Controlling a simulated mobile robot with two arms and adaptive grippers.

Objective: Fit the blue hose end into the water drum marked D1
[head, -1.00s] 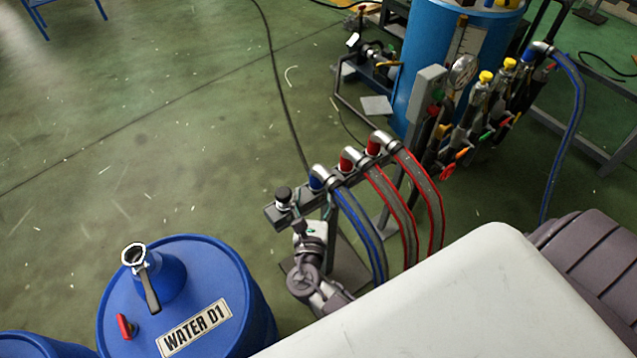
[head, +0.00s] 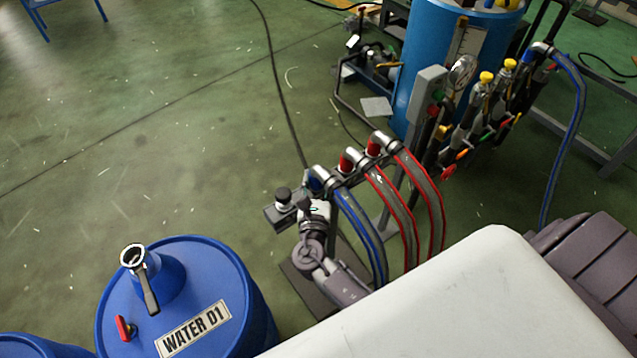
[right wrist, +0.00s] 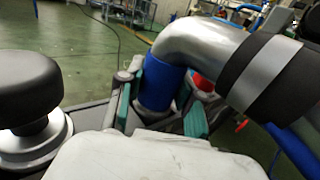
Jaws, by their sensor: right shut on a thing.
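The blue hose end (head: 318,176), a silver elbow with a blue collar, sits at the rack's left end, beside two red ones. My right gripper (head: 316,196) is at it; in the right wrist view its teal finger pads (right wrist: 160,108) are shut on the blue collar (right wrist: 158,84) from both sides. The hose end still appears seated on the rack; its lower end is hidden. The blue drum marked WATER D1 (head: 228,282) stands at lower left, with a raised open neck (head: 133,256) on top. My left gripper is not in view.
The rack bar (head: 276,215) carries a black knob (head: 283,196), left of my gripper; it shows close in the right wrist view (right wrist: 30,90). Red hoses (head: 400,200) hang close to the right. Open floor lies between rack and drum.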

